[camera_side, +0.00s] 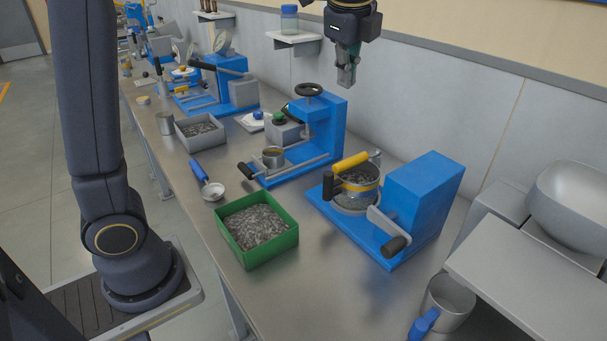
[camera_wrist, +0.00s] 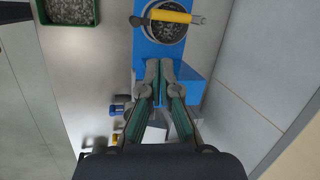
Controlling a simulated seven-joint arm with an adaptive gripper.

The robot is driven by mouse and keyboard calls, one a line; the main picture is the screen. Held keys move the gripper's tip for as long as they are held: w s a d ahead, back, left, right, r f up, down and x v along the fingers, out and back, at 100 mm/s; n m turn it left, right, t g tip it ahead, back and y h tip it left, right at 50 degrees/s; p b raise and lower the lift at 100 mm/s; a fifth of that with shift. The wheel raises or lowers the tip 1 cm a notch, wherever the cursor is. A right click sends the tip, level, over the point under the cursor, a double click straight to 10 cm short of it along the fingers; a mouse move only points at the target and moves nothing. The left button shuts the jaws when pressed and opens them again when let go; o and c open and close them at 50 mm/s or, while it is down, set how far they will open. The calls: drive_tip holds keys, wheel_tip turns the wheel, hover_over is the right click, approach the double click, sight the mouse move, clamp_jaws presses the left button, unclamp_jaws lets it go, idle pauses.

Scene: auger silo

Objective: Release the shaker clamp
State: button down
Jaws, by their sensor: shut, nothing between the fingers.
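The shaker is a blue machine (camera_side: 425,195) on the bench with a round metal sieve (camera_side: 357,193) of grey pieces on its base. A clamp with a yellow grip (camera_side: 351,162) lies across the sieve's top. A crank with a black knob (camera_side: 395,246) is at its front. In the wrist view the yellow grip (camera_wrist: 167,15) crosses the sieve at the top edge, beyond my fingertips. My gripper (camera_side: 346,82) is shut and empty, high above the bench near the back wall, apart from the clamp. The fingertips (camera_wrist: 159,68) show close together in the wrist view.
A blue press (camera_side: 325,130) with a black handwheel stands left of the shaker. A green tray (camera_side: 256,232) of grey pieces sits in front. A metal jug (camera_side: 447,302) and a large bowl (camera_side: 575,205) are at right. A wall shelf (camera_side: 292,39) holds a jar.

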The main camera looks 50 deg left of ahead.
sight(358, 162)
drive_tip(key=w+d+f+m+g, duration=0.1)
drive_tip(key=w+d+f, duration=0.1)
drive_tip(key=w+f, duration=0.2)
drive_tip(key=w+d+f+m+g, duration=0.1)
drive_tip(key=w+f, duration=0.3)
drive_tip(key=f, duration=0.6)
drive_tip(key=shift+w+d+g, duration=0.3)
drive_tip(key=shift+d, duration=0.3)
drive_tip(key=a+f, duration=0.1)
drive_tip(key=f, duration=0.2)
drive_tip(key=a+f, duration=0.2)
drive_tip(key=f, duration=0.1)
drive_tip(key=a+f, duration=0.2)
drive_tip(key=f, duration=0.1)
drive_tip(key=shift+a+f, duration=0.1)
drive_tip(key=shift+f, duration=0.2)
drive_tip(key=shift+a, duration=0.65)
drive_tip(key=shift+a, duration=0.15)
